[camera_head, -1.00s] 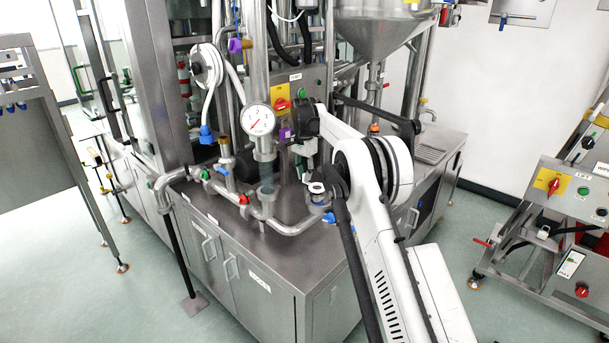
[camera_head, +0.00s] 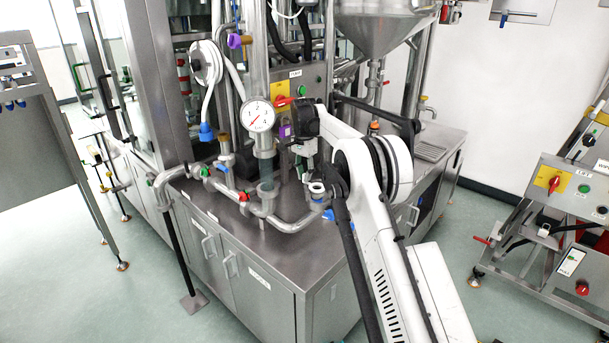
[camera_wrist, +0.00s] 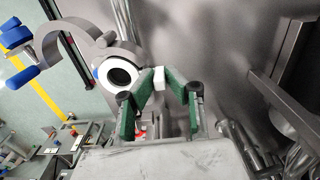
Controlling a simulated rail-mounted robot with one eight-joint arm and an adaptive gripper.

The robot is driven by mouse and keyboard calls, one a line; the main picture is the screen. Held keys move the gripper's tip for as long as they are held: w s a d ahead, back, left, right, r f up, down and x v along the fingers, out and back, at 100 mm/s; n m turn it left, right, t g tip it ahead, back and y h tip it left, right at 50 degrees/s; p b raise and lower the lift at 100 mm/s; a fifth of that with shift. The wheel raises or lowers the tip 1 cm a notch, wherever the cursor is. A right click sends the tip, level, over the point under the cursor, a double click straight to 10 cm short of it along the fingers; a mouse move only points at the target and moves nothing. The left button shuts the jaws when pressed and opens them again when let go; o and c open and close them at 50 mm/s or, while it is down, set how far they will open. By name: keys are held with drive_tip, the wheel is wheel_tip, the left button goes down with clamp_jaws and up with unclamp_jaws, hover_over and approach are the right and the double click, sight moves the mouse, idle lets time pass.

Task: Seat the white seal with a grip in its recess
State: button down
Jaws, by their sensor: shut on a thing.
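In the wrist view the white seal appears as a white ring (camera_wrist: 99,72) around a dark opening. Its small white grip (camera_wrist: 159,79) is between the green fingertips of my gripper (camera_wrist: 159,76), which is shut on it. The ring lies to the left of the fingertips. It lies over the pipe end, beside an open grey clamp (camera_wrist: 76,40) with a blue knob. I cannot tell whether the ring is down in the recess or just above it. In the head view the white ring (camera_head: 317,187) shows at the pipe end, and my arm partly hides the gripper.
A pressure gauge (camera_head: 257,115) and steel pipes (camera_head: 290,227) with coloured valve handles stand left of the arm. A steel hopper (camera_head: 380,25) is behind. The cabinet top (camera_head: 300,262) is bare near its front edge. A control stand (camera_head: 570,190) is at the right.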

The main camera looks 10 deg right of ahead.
drive_tip(key=shift+f, duration=0.3)
drive_tip(key=c, duration=1.7)
unclamp_jaws()
drive_tip(key=shift+o, duration=0.2)
drive_tip(key=shift+r+p, duration=1.5)
drive_tip(key=shift+r, duration=2.05)
